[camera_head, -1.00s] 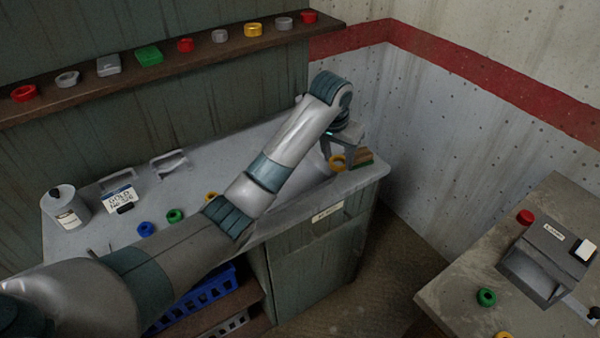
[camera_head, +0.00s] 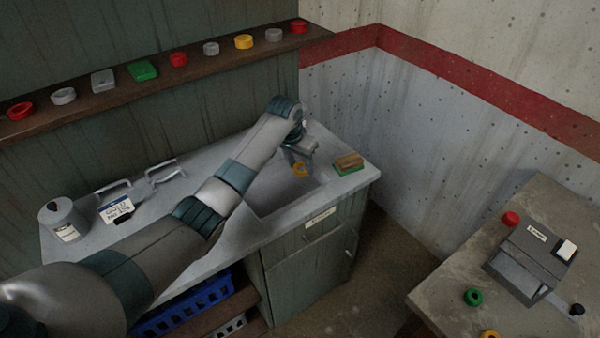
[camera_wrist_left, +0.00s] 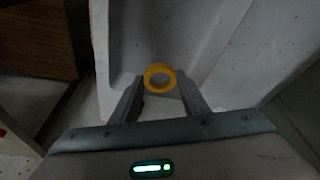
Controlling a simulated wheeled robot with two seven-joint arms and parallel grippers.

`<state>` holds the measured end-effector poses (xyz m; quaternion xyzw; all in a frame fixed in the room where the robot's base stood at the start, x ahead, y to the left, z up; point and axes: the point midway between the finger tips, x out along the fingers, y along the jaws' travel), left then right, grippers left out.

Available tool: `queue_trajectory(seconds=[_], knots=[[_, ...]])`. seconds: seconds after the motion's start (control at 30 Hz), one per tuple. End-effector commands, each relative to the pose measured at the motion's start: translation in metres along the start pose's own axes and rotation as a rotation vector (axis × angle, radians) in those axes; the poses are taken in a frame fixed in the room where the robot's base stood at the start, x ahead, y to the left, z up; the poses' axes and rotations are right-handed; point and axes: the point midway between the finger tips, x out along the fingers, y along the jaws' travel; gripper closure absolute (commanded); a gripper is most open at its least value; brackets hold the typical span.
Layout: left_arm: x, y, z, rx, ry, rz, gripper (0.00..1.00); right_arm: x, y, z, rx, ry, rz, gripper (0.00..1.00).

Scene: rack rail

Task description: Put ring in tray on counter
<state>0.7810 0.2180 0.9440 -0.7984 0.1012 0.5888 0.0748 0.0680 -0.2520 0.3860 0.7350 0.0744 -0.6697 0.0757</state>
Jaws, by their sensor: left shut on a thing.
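My left gripper (camera_head: 300,158) is shut on a yellow ring (camera_head: 299,169) and holds it over the sink basin (camera_head: 262,210) in the grey counter. In the left wrist view the ring (camera_wrist_left: 149,80) sits between the two fingertips (camera_wrist_left: 160,88), with pale basin walls around it. Two grey handles (camera_head: 166,171) stand on the counter's left part, beside a card (camera_head: 117,209) reading "GOLD". They may belong to a tray, but I cannot make out its rim. My left arm covers part of the counter front. My right gripper is out of view.
A sponge-like block (camera_head: 349,161) lies right of the basin. A grey canister (camera_head: 64,220) stands at the counter's left end. A shelf (camera_head: 215,64) with several items runs above. A separate table at right holds a grey box (camera_head: 532,258) and a green ring (camera_head: 473,297).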

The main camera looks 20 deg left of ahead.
Motion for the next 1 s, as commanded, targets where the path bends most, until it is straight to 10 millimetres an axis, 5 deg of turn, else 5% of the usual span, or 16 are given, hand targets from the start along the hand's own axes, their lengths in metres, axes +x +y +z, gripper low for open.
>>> queue_trajectory(seconds=[0.5, 0.9, 0.93, 1.0], knots=[[0.036, 0.000, 0.012, 0.000, -0.001, 0.000, 0.81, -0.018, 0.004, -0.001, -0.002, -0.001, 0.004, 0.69], [0.041, 0.000, 0.013, 0.000, 0.000, 0.000, 0.81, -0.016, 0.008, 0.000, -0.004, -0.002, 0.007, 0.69], [0.041, 0.000, 0.013, 0.000, 0.001, 0.000, 0.56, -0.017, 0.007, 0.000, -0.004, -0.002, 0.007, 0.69], [0.041, 0.000, 0.013, 0.000, 0.001, 0.000, 0.40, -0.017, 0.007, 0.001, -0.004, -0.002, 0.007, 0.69]])
